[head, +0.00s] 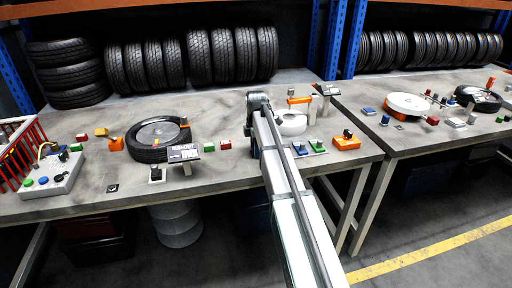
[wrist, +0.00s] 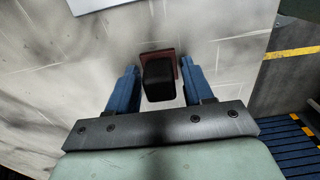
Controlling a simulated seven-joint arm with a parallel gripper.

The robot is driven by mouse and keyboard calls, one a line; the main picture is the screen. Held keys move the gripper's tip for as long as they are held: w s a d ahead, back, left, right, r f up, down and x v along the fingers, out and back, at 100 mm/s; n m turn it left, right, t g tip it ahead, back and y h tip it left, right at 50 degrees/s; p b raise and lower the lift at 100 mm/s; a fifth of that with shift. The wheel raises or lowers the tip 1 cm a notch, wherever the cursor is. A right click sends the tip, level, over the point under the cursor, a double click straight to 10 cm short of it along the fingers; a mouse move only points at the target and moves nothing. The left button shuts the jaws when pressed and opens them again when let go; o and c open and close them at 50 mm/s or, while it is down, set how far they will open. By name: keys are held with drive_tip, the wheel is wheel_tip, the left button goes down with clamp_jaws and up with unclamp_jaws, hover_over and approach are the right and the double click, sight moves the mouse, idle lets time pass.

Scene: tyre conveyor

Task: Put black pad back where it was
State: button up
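In the wrist view a black, block-like pad (wrist: 159,78) sits between the two blue fingers of my gripper (wrist: 157,80). A dark red-brown piece (wrist: 172,55) shows behind its far edge and right side. Narrow gaps seem to show between the pad and the fingers, so I cannot tell whether they press on it. In the head view my arm hides the gripper and this pad. A small dark square (head: 112,188) lies near the front edge of the left table, and a small black box (head: 156,174) stands in front of the lying tyre (head: 158,137).
Tyres stand at the back. A second table (head: 395,150) is at right. Bare tabletop surrounds the small square.

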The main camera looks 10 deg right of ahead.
drive_tip(key=shift+o, duration=1.4)
wheel_tip(320, 180, up, 12)
drive_tip(key=shift+r, duration=0.2)
idle(0.5)
